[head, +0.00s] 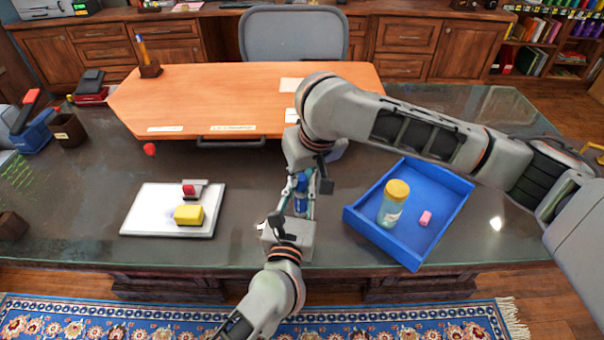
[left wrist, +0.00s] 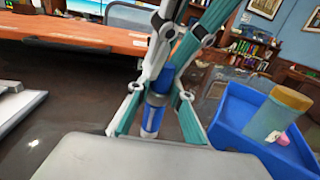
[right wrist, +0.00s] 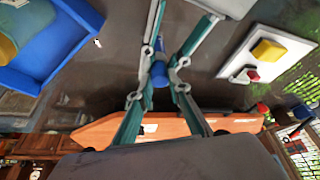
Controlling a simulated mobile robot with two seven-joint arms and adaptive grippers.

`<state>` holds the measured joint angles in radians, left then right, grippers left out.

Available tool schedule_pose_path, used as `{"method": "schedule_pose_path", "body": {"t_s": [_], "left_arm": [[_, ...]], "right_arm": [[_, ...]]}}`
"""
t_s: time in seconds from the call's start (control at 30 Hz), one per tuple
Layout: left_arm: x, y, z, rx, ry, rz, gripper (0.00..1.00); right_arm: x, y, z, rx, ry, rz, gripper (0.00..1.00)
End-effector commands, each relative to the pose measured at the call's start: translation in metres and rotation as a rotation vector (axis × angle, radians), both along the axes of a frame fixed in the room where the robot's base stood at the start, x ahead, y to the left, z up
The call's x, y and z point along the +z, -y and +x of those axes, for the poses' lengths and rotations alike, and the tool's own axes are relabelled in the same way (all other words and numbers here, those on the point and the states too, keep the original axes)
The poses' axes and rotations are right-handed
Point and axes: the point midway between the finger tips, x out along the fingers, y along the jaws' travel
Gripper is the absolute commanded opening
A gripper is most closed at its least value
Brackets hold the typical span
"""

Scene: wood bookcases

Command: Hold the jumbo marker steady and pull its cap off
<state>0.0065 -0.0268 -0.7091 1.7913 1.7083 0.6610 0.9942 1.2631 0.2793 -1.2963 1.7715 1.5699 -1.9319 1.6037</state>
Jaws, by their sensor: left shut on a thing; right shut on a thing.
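The jumbo marker (head: 301,202) is blue with a pale grey part and stands about upright between my two grippers, above the desk. In the left wrist view the marker (left wrist: 152,116) shows its blue upper end, the cap (left wrist: 166,77), above a grey band. My left gripper (head: 297,214) is shut on the lower body from the front. My right gripper (head: 305,181) comes from behind and is shut on the upper end. In the right wrist view the blue cap (right wrist: 160,74) sits between the fingers. The fingers hide parts of the marker; I cannot tell whether the cap has shifted.
A blue tray (head: 375,234) at right holds a jar (head: 394,205) and a pink eraser (head: 425,218). A white board (head: 150,212) at left carries a yellow block (head: 189,215) and a red-and-grey item (head: 192,189). An orange desktop panel (head: 230,95) lies behind.

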Motion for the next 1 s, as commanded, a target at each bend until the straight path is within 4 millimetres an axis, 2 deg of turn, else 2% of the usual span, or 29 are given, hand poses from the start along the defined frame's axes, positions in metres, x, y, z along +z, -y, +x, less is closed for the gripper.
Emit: {"method": "schedule_pose_path", "body": {"t_s": [1.0], "left_arm": [[-0.001, 0.000, 0.000, 0.000, -0.001, 0.000, 0.00]], "right_arm": [[0.030, 0.000, 0.000, 0.000, 0.002, 0.001, 0.00]]}}
